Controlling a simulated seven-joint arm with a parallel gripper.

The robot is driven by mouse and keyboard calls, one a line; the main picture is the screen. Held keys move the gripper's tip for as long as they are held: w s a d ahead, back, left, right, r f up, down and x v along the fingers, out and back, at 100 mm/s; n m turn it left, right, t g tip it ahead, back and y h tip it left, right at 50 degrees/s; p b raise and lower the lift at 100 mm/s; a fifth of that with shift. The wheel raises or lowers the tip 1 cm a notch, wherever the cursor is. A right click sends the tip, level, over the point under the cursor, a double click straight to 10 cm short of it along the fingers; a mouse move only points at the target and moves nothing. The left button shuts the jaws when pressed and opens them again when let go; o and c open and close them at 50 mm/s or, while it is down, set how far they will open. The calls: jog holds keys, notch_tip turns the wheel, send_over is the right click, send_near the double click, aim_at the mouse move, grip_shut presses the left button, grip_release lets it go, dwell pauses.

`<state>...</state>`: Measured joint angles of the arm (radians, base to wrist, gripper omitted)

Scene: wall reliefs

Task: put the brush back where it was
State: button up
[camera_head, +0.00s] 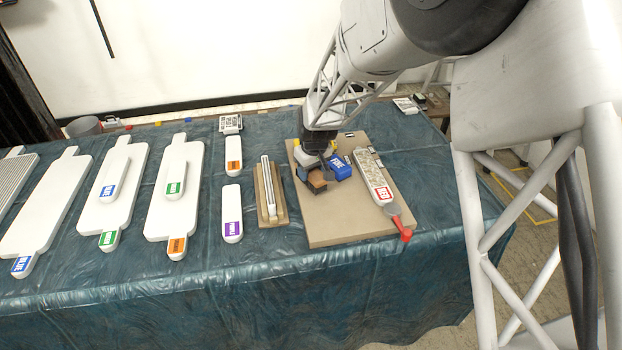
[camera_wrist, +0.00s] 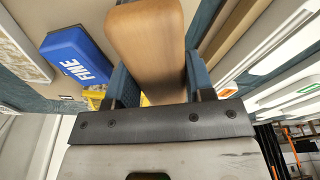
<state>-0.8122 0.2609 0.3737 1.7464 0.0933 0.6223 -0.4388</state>
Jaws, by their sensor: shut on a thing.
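My gripper (camera_head: 315,172) is over the tan board (camera_head: 330,226), its fingers pointing down. In the wrist view my gripper (camera_wrist: 160,78) is shut on a smooth wood-coloured block, which I take to be the brush (camera_wrist: 158,35). It also shows as a small brown block, the brush (camera_head: 317,185), under the fingers in the head view. No bristles can be made out. I cannot tell whether it touches the board. A blue block marked FINE (camera_head: 341,168) lies just right of the gripper and shows beside the left finger in the wrist view (camera_wrist: 78,57).
A mottled strip labelled RED (camera_head: 372,174) lies on the board's right, with a red-handled tool (camera_head: 402,227) at its lower end. A wooden holder (camera_head: 281,215) with pale rods stands left of the board. White paddles (camera_head: 113,185) and labelled white pieces (camera_head: 232,200) lie further left.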

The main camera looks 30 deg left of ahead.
aim_at(315, 172)
jog(key=shift+f, duration=1.75)
jog(key=shift+f, duration=0.1)
jog(key=o, duration=0.9)
jog(key=shift+s+d+r, duration=0.1)
jog(key=shift+d+r, duration=0.2)
jog(key=shift+r, duration=1.7)
jog(key=shift+s+d+r, duration=0.15)
jog(key=shift+d+r, duration=0.1)
jog(key=shift+r, duration=1.8)
jog(key=shift+s+d+r, duration=0.1)
jog(key=shift+d+r, duration=0.2)
jog(key=shift+r, duration=1.7)
jog(key=shift+d, duration=0.1)
